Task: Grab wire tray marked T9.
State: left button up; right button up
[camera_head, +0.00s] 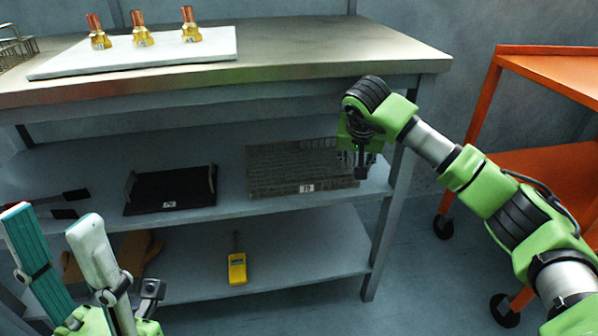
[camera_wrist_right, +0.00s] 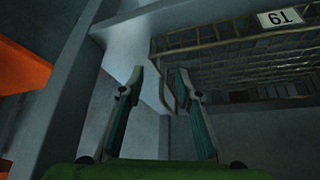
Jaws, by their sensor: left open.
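The wire tray (camera_head: 290,170) is a grey mesh basket on the upper shelf under the bench, near its right end. Its front label is too small to read there, but the right wrist view shows the wire tray (camera_wrist_right: 225,38) upside down with a T9 label. My right gripper (camera_head: 361,168) is at the tray's right end, pointing down. In the right wrist view my right gripper (camera_wrist_right: 160,71) has its fingers apart, with a wire loop of the tray's end close to one fingertip; I cannot tell if they touch. My left gripper (camera_head: 50,215) is open and empty at lower left.
A black tray (camera_head: 170,190) with side handles sits left on the same shelf. A yellow device (camera_head: 237,268) stands on the lower shelf. Several brass fittings (camera_head: 141,30) stand on a white board (camera_head: 75,64) on the bench. An orange cart (camera_head: 545,165) stands at right.

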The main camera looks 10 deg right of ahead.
jog(key=shift+x, duration=1.2)
grip_shut()
jog(key=shift+r, duration=0.3)
